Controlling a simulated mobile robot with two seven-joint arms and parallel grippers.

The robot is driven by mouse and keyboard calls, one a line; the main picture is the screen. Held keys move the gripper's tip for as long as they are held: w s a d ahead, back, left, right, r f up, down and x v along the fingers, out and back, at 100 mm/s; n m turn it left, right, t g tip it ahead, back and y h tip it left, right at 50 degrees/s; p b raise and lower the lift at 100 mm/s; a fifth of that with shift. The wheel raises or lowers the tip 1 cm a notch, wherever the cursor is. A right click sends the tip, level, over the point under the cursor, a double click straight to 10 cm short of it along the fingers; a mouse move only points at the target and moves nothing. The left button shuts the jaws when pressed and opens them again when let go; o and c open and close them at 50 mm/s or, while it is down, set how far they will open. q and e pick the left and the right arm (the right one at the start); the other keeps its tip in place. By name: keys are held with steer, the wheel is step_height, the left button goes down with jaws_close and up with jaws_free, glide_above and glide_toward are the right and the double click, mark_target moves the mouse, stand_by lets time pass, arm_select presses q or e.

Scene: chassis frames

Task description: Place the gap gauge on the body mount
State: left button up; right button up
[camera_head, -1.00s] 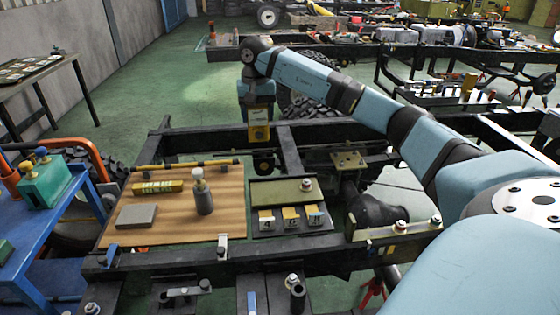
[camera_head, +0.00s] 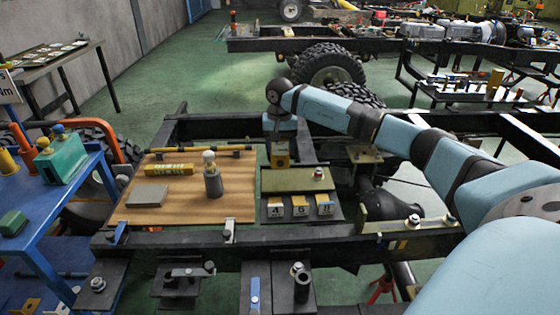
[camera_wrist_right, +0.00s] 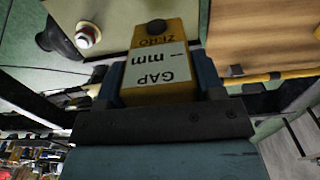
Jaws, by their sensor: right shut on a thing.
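My right gripper (camera_head: 281,148) is shut on the yellow gap gauge (camera_head: 281,161), which hangs just behind the far edge of an olive plate (camera_head: 295,181) in the head view. In the right wrist view the gauge (camera_wrist_right: 160,52) sits between the fingers (camera_wrist_right: 160,85), its pale label reading "GAP" and "mm". The olive plate (camera_wrist_right: 110,12) with a bolt shows beside and beyond the gauge there. I cannot tell for sure which part is the body mount; this bolted plate may be it. My left gripper is out of view.
Small numbered blocks (camera_head: 300,207) stand in front of the olive plate. A wooden board (camera_head: 240,208) to the left holds a bottle-like tool (camera_head: 212,175), a yellow-green bar (camera_head: 169,169) and a grey block (camera_head: 147,195). Black chassis rails (camera_head: 280,250) surround them.

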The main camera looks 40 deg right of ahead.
mark_target(280, 156)
arm_select(q)
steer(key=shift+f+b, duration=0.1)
steer(key=shift+b, duration=0.25)
arm_select(e)
steer(key=shift+f, duration=2.45)
steer(key=shift+f, duration=0.2)
steer(key=o, duration=1)
steer(key=shift+r, duration=0.5)
arm_select(q)
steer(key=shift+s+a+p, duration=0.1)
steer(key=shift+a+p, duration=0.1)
steer(key=shift+p, duration=0.8)
arm_select(e)
step_height(280, 156, up, 12)
steer(key=shift+f, duration=0.25)
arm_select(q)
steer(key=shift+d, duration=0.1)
